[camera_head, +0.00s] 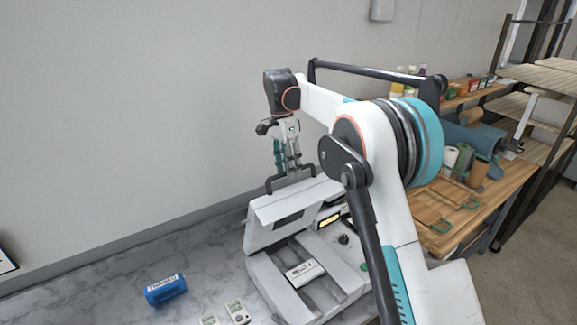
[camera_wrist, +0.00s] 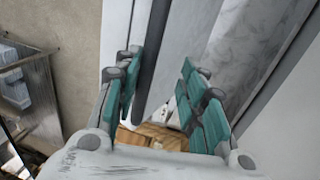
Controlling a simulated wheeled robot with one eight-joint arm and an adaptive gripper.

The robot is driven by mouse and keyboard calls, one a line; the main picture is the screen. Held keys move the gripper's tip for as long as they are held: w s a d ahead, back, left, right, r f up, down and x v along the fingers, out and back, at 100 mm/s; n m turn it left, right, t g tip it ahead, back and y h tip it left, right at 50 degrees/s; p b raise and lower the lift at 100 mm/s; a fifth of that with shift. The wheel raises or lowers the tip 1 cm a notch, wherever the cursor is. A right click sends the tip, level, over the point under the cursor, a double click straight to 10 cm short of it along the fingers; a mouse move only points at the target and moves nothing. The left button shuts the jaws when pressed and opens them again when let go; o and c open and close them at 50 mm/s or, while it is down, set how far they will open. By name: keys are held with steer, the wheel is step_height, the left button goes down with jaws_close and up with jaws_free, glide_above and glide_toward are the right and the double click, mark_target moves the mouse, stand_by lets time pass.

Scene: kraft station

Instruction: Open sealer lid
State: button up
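The sealer (camera_head: 262,240) is a white machine on the counter, and its lid (camera_head: 295,203) stands raised and tilted above the base. A dark handle (camera_head: 290,178) runs along the lid's upper edge. My gripper (camera_head: 285,168) is at this handle, pointing down. In the wrist view my gripper (camera_wrist: 160,95) has its teal fingers apart. A dark bar (camera_wrist: 154,55), seemingly the handle, passes between them, closer to the left finger, with a gap on the right. Whether the left finger touches it is unclear. A labelled white pack (camera_head: 303,272) sits in the sealer base.
A blue labelled cylinder (camera_head: 165,289) and small white labelled items (camera_head: 238,312) lie on the marble counter (camera_head: 120,300) at the left. A wooden table (camera_head: 480,215) with boards, cups and jars stands at the right. The wall is close behind the sealer.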

stand_by(0.3)
steer(key=v, duration=1.2)
steer(key=shift+f, duration=0.1)
steer(key=s+d+f+n+t+y+b, duration=0.1)
steer(key=s+d+f+n+t+b, duration=0.3)
steer(key=s+b, duration=0.5)
steer(key=s+d+f+n+t+b, duration=0.1)
steer(key=s+d+f+n+b, duration=0.2)
steer(key=s+d+f+b, duration=0.55)
steer(key=s+d+f+n+t+b, duration=0.1)
steer(key=s+f+b, duration=0.3)
steer(key=s+f, duration=0.7)
steer(key=s+d+f+n+t+b, duration=0.1)
steer(key=s+f+n+t+b, duration=0.2)
steer(key=s+f, duration=0.9)
steer(key=shift+s+d+n+b, duration=0.35)
steer(key=shift+s+n+b, duration=0.2)
steer(key=shift+b, duration=0.55)
